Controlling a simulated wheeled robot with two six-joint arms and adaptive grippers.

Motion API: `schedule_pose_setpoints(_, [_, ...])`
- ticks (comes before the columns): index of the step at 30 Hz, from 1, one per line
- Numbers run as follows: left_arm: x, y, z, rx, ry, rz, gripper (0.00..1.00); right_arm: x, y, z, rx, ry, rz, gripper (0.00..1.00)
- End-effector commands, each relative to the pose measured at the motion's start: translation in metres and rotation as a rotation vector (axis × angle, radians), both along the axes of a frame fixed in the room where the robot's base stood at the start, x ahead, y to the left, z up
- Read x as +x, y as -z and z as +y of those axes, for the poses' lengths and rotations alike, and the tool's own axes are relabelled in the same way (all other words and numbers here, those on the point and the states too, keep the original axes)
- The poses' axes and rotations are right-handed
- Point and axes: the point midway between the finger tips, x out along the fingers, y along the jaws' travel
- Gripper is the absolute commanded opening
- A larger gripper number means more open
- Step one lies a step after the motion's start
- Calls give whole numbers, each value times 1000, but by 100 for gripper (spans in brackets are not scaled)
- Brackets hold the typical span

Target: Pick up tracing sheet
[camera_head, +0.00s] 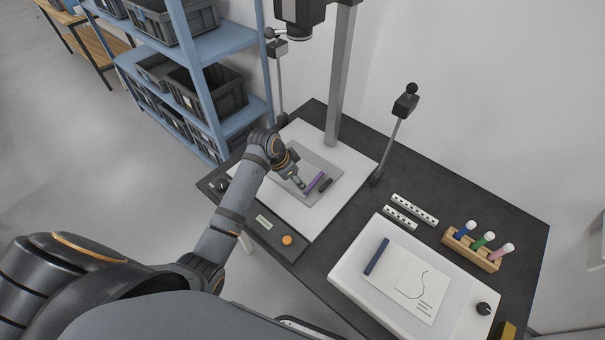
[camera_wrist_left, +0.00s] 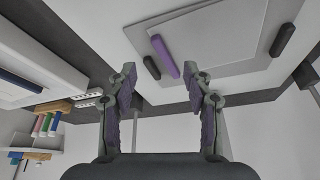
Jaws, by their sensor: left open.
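A pale sheet with a drawn curve and short lines (camera_head: 408,287), which looks like the tracing sheet, lies flat on a white light box (camera_head: 345,270). A dark blue bar (camera_head: 377,256) lies along its left side. My left gripper (camera_head: 300,184) is away from it, over the copy stand at the left, near a purple bar (camera_head: 315,182) on a grey board (camera_head: 322,160). In the left wrist view my left gripper (camera_wrist_left: 166,72) is open and empty, with the purple bar (camera_wrist_left: 164,54) beyond its fingertips. My right gripper is not in view.
A column (camera_head: 343,75) and a lamp arm (camera_head: 393,135) rise from the dark table. Two white perforated strips (camera_head: 414,210) and a wooden rack of coloured tubes (camera_head: 470,250) stand behind the light box.

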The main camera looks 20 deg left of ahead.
Motion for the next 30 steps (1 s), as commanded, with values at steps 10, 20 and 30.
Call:
schedule_pose_setpoints(10, [10, 27, -8, 0, 0, -1, 51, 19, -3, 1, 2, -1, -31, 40])
schedule_pose_setpoints(20, [27, 68, -22, 1, 0, 0, 51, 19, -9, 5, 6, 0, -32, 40])
schedule_pose_setpoints(30, [28, 72, -23, 1, -1, -1, 40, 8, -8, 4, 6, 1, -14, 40])
